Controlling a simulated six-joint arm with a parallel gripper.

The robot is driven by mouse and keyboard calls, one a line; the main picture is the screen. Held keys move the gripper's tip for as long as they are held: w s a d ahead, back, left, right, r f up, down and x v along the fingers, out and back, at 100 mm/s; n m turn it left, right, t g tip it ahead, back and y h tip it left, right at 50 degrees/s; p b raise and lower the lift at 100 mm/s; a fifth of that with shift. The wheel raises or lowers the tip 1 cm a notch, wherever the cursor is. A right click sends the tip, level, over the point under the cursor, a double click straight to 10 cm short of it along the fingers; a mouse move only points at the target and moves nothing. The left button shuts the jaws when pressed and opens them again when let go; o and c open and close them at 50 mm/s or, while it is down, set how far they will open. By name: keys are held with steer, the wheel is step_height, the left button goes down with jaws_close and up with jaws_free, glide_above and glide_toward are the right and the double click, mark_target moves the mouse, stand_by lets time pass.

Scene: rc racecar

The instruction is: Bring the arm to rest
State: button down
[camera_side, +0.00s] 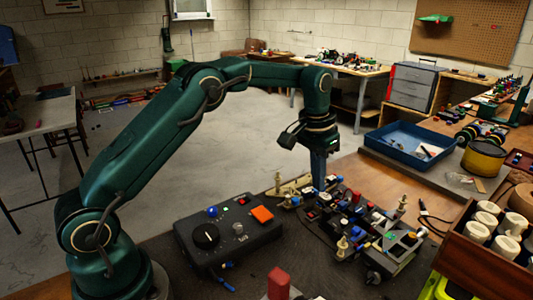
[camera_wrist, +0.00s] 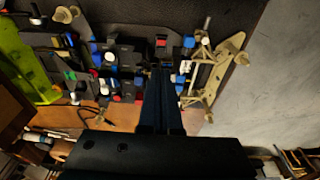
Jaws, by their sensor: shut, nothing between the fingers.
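My green arm reaches over the bench, and my gripper (camera_side: 319,172) points straight down above the left end of the racecar chassis (camera_side: 352,215). The fingers are shut and hold nothing. In the wrist view my gripper (camera_wrist: 163,72) shows as dark, closed fingers over the chassis (camera_wrist: 122,72), close to its beige suspension part (camera_wrist: 218,70). I cannot tell whether the fingertips touch the chassis.
A black control box (camera_side: 228,232) with a knob and an orange button stands left of the chassis. A red block (camera_side: 278,283) is in front. A blue tray (camera_side: 410,144), a yellow pot (camera_side: 483,158) and a wooden crate of white bottles (camera_side: 489,235) stand right.

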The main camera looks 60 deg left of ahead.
steer(key=shift+r, duration=0.1)
steer(key=s+d+r+t, duration=0.2)
steer(key=s+r+t, duration=0.1)
steer(key=s+r, duration=1)
steer(key=s+f, duration=0.6)
steer(key=s, duration=0.6)
steer(key=shift+d+t, duration=0.4)
steer(key=shift+s+f, duration=0.1)
